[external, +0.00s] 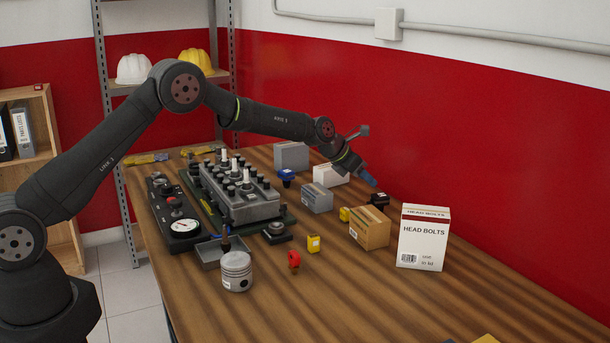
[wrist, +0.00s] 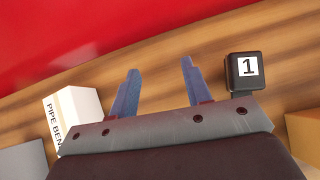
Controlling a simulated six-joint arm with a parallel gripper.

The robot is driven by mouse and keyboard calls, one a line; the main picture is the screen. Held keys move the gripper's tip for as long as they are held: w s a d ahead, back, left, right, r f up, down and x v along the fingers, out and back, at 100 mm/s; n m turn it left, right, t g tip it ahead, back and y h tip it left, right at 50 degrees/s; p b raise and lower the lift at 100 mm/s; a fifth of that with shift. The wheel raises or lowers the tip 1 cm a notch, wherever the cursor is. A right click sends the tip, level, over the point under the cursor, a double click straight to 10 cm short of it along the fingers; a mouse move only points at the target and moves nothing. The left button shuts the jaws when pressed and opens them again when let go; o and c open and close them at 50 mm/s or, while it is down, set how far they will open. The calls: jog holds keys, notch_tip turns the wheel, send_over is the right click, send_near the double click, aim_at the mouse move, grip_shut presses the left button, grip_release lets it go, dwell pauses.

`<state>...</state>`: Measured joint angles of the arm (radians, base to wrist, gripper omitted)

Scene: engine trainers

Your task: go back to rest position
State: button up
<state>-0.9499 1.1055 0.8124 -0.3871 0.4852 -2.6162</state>
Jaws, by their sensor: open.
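My gripper (wrist: 160,90) is open in the wrist view, with its two blue fingers apart and nothing between them. In the external view my gripper (external: 369,180) hangs over the back of the wooden table (external: 330,290), near the red wall. A black block marked 1 (wrist: 245,72) lies just right of the fingers in the wrist view. A white box lettered PIPE BEN (wrist: 75,115) stands to their left, its lettering partly cut off by my gripper body.
An engine block trainer (external: 240,195) stands left of centre. A cardboard box (external: 370,228), a HEAD BOLTS box (external: 423,237), a grey box (external: 316,198) and a piston (external: 237,271) stand around the table. The front right of the table is mostly clear. A red wall (external: 480,130) runs behind.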

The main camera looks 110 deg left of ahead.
aim_at(361, 199)
jog(key=f, duration=0.4)
jog(key=shift+s+a+f, duration=0.15)
jog(key=shift+a+f, duration=0.1)
jog(key=shift+a, duration=0.15)
jog(key=shift+s+d+r, duration=0.1)
jog(key=shift+s+r, duration=0.05)
jog(key=shift+r, duration=0.05)
jog(key=shift+o, duration=0.5)
